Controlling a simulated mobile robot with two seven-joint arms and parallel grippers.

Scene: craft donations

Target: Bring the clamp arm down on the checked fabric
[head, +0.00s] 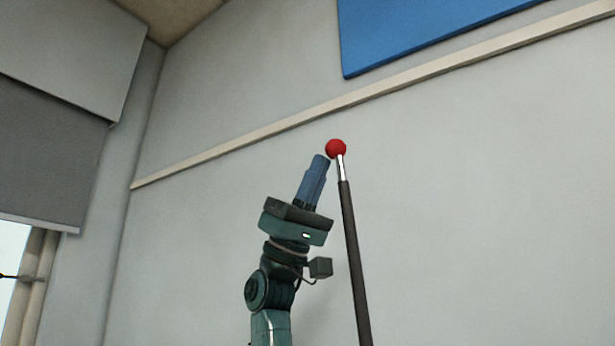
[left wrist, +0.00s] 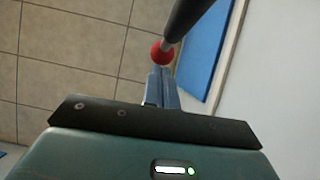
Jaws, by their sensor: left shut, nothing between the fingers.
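The clamp arm (head: 354,255) stands nearly upright in the head view, a dark rod with a short bright neck and a red ball knob (head: 336,148) at its top. My left gripper (head: 320,160) is raised just left of the knob, its blue fingers shut and empty. In the left wrist view the red knob (left wrist: 162,53) shows at the ends of the closed fingers (left wrist: 162,73). I cannot tell whether they touch. The checked fabric and the base of the clamp are in neither view. My right gripper is not in view.
A plain pale wall with a light rail (head: 400,84) and a blue panel (head: 420,32) is behind. A grey blind (head: 50,150) hangs over a window at the left. The space around the knob looks clear.

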